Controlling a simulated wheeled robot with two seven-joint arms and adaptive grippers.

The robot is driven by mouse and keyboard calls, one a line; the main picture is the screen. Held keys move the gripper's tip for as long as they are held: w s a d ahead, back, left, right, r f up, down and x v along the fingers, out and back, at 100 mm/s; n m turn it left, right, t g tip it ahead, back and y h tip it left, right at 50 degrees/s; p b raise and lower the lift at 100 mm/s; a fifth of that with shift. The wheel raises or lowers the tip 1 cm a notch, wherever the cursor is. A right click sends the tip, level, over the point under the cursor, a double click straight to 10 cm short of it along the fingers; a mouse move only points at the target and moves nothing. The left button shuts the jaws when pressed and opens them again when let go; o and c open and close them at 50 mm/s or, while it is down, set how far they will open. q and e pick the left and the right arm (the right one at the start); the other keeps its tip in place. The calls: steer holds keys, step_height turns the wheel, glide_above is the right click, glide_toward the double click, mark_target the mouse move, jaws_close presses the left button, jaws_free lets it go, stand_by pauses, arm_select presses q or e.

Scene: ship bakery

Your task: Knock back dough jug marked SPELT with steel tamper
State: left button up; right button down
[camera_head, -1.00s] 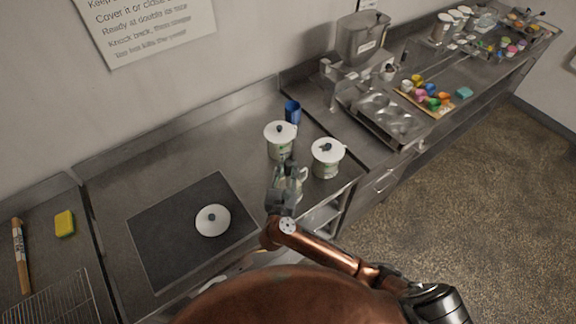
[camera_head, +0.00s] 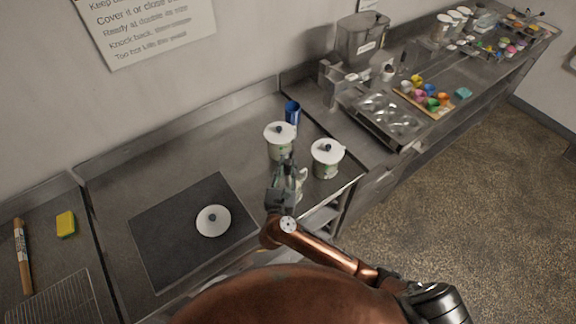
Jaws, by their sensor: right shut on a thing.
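My right gripper (camera_head: 284,178) is shut on a thin grey thing, which looks like the steel tamper; it is mostly hidden by the fingers. It is over a pale jug (camera_head: 301,181) at the counter's front edge, largely covered by the gripper. I cannot tell whether the tamper touches the dough, and the jug's marking is unreadable. A white lid with a dark knob (camera_head: 213,221) lies on the dark mat. Two more jugs, the back one (camera_head: 281,151) and the right one (camera_head: 326,170), wear white lids. My left gripper is out of view.
A blue cup (camera_head: 292,111) stands behind the jugs. The dark mat (camera_head: 165,235) is bare except for the lid. A yellow sponge (camera_head: 66,224), a rolling pin (camera_head: 22,255) and a wire rack (camera_head: 55,303) lie at left. A muffin tin (camera_head: 385,117) stands at right.

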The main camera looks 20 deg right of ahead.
arm_select(q)
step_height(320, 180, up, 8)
steer(key=p, duration=0.7)
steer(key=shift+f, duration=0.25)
arm_select(e)
steer(key=shift+r, duration=4.75)
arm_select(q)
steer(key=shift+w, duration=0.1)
arm_select(e)
steer(key=shift+f, duration=0.1)
